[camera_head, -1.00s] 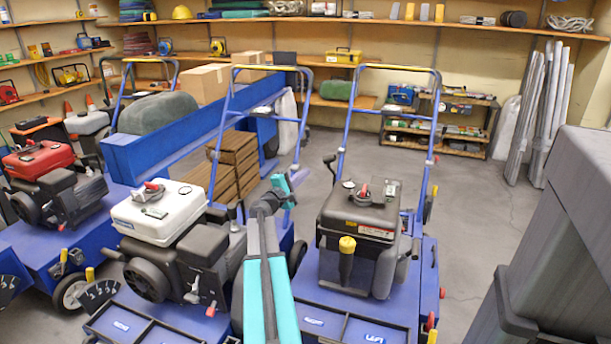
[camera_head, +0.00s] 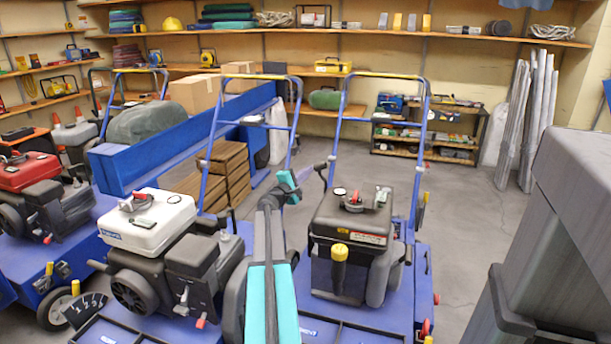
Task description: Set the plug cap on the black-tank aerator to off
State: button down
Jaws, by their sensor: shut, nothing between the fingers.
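The black-tank aerator (camera_head: 364,214) stands right of centre, with a black tank on a blue deck and a blue folding handle behind. A red-and-grey cap (camera_head: 354,203) sits on top of its tank. A yellow-topped black part (camera_head: 340,252) stands at its front. I cannot make out which part is its plug cap or how that is set. My teal and grey arm rises from the bottom centre, left of this aerator.
A white-tank aerator (camera_head: 147,220) stands close on the left, a red-tank one (camera_head: 28,172) beyond it. Stacked brown slabs (camera_head: 228,172) and a blue trough (camera_head: 180,140) lie behind. A large grey bin-like object (camera_head: 570,220) blocks the right front. Grey floor is open behind it.

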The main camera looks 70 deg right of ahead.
dwell(0.3)
jog(key=shift+s+r+m, duration=0.5)
jog(key=shift+s+m, duration=0.25)
jog(key=shift+m, duration=0.05)
jog(key=shift+b, duration=0.3)
jog(key=b+v, duration=0.2)
jog(key=v, duration=0.8)
jog(key=shift+r, duration=0.3)
jog(key=shift+w, duration=0.1)
